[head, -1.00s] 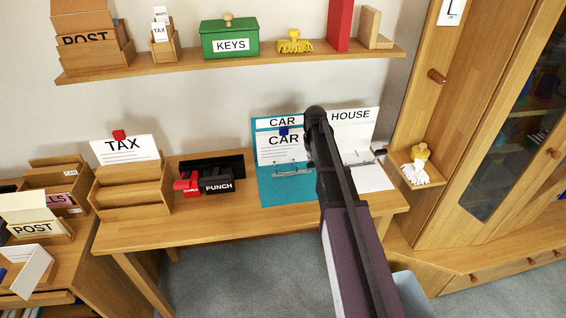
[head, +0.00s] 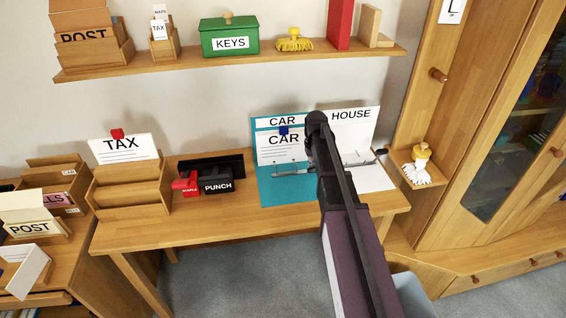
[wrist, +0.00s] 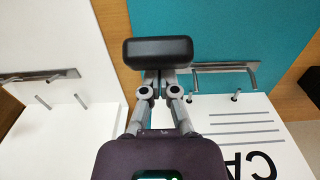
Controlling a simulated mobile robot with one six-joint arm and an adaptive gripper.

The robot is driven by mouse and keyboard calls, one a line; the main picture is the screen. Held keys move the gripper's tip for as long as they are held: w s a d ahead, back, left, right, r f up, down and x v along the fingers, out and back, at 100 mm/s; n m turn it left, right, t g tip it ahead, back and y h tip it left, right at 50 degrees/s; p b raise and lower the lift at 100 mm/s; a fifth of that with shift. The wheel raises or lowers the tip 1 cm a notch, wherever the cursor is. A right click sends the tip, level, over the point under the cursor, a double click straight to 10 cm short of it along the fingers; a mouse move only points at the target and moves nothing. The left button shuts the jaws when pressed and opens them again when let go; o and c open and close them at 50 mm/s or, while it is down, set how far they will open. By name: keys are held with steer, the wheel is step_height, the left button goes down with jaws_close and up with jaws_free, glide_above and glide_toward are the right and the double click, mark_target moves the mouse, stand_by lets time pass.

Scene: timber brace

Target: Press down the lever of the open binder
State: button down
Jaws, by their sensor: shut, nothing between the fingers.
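A teal binder (head: 290,195) marked CAR lies open on the desk, a white CAR sheet (head: 283,148) on its upright cover. Its metal lever bar (head: 292,172) shows at the lower part; the bar also shows right of my gripper in the wrist view (wrist: 228,67), with two short prongs beside it. A white binder (head: 368,178) marked HOUSE lies open to its right; its metal bar (wrist: 40,76) is left of my gripper in the wrist view. My gripper (wrist: 157,52) is shut and empty, above the area where the two binders meet.
A black PUNCH (head: 217,180) and red stapler (head: 186,184) stand left of the teal binder. A wooden TAX sorter (head: 130,195) is farther left. A wall shelf (head: 160,68) hangs above. A cabinet stands close on the right. The desk front left of the teal binder is clear.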

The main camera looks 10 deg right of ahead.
steer(key=shift+s+f, duration=0.15)
steer(key=shift+f, duration=0.05)
steer(key=shift+s+f+b, duration=0.5)
steer(key=shift+b, duration=0.25)
steer(key=shift+s+f, duration=0.2)
stand_by(0.5)
steer(key=shift+s+f+b, duration=0.65)
steer(key=shift+f+b, duration=0.05)
steer(key=shift+b, duration=0.15)
